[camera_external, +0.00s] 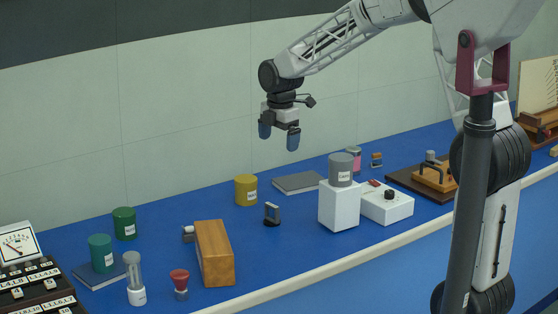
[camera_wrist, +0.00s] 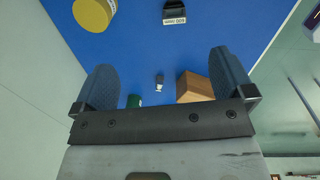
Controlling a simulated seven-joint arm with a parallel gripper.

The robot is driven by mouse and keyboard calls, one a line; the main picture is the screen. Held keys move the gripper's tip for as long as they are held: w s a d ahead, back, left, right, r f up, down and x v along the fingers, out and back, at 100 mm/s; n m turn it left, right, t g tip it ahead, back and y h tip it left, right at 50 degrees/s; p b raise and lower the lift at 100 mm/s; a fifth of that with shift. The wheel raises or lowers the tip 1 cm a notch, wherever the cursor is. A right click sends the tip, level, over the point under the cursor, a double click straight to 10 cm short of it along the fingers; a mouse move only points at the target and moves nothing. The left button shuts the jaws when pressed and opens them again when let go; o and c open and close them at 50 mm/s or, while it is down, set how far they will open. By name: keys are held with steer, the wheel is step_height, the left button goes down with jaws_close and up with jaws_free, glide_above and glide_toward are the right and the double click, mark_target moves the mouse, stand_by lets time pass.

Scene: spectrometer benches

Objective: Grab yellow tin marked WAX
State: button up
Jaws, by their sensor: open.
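A yellow tin (camera_external: 246,190) with a small white label stands upright on the blue bench, left of a flat grey book-like slab; its lettering is too small to read. The yellow tin also shows at the top left of the wrist view (camera_wrist: 95,12), cut by the frame edge, with its label partly in view. My gripper (camera_external: 279,137) hangs in the air above and to the right of the tin in the external view, apart from it. Its blue fingers (camera_wrist: 160,85) are spread with nothing between them.
A wooden block (camera_external: 215,252) and a small dark labelled stand (camera_external: 272,214) are nearby. Green tins (camera_external: 124,223) stand to the left. A grey tin (camera_external: 340,169) sits on a white box (camera_external: 340,206) to the right. The grey slab (camera_external: 299,182) lies behind the stand.

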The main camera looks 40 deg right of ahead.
mark_target(246, 178)
steer(key=w+f+n, duration=0.2)
steer(key=w+f, duration=0.2)
steer(key=w, duration=0.1)
steer(key=w+a+f+n, duration=0.1)
steer(key=w+f+n, duration=0.2)
steer(key=w, duration=0.1)
steer(key=w+f+n, duration=0.2)
steer(key=w+f, duration=0.2)
steer(key=w, duration=0.1)
steer(key=shift+w+a+f+n+g, duration=0.2)
steer(key=shift+w+f+n+g, duration=0.1)
steer(key=shift+n+g, duration=0.1)
steer(key=shift+f, duration=0.1)
steer(key=shift+f, duration=1.2)
steer(key=shift+f, duration=0.1)
steer(key=shift+f, duration=2.5)
steer(key=shift+c, duration=0.2)
steer(key=c, duration=1)
steer(key=shift+r, duration=0.1)
steer(key=shift+c, duration=0.2)
